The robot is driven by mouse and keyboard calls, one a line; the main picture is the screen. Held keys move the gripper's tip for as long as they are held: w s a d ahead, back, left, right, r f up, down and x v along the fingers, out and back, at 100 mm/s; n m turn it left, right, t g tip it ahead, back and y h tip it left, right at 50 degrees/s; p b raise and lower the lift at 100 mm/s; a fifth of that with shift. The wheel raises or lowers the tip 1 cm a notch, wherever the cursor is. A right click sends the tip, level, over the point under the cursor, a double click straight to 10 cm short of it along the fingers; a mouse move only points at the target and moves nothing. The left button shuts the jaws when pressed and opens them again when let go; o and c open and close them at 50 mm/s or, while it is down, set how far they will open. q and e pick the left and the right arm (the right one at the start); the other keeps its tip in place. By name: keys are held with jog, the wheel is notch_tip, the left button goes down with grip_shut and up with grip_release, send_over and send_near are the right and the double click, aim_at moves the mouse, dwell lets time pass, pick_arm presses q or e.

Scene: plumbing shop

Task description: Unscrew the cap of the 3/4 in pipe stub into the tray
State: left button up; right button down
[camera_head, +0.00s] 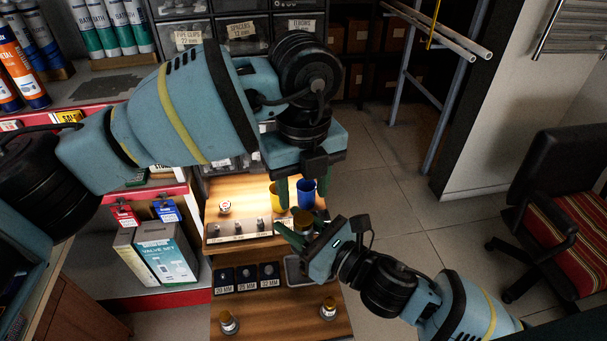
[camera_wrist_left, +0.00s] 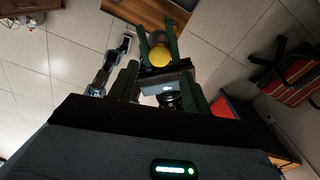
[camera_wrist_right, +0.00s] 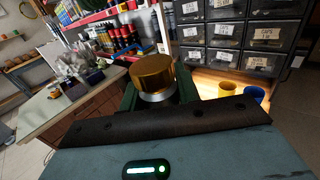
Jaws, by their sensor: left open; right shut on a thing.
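My right gripper (camera_head: 308,230) is shut on a pipe stub with a brass cap (camera_head: 303,221). In the right wrist view the cap (camera_wrist_right: 153,73) sits on top, with a silver collar (camera_wrist_right: 157,97) below it between the green fingers. My left gripper (camera_head: 302,198) is open, fingers down, just above the cap. In the left wrist view the cap (camera_wrist_left: 160,56) shows beyond my open left fingers, apart from them. A grey tray (camera_head: 291,274) lies on the bench, partly hidden by my right gripper. Any size marking on the held stub cannot be read.
Two other brass-capped stubs, one left (camera_head: 228,322) and one right (camera_head: 328,308), stand on the bench's near part. Dark holders (camera_head: 246,277) labelled 20, 25 and 32 mm sit behind. A blue cup (camera_head: 307,193) and a yellow cup (camera_head: 274,196) stand at the back, close to my grippers.

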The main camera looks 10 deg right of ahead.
aim_at(303, 218)
pick_arm(q)
jog(key=m, duration=0.4)
jog(key=shift+r+m, duration=0.25)
jog(key=shift+m, duration=0.15)
jog(key=m, duration=0.3)
jog(key=shift+r, duration=0.1)
jog(key=m, duration=0.4)
jog(key=shift+r+m, duration=0.2)
jog(key=shift+m, duration=0.1)
jog(key=m, duration=0.3)
jog(key=shift+r, duration=0.1)
jog(key=m, duration=0.3)
jog(key=shift+r, duration=0.15)
jog(key=m, duration=0.4)
jog(key=shift+r+m, duration=0.15)
jog(key=shift+m, duration=0.25)
jog(key=m, duration=0.6)
jog(key=shift+r, duration=0.25)
jog(key=shift+f, duration=4)
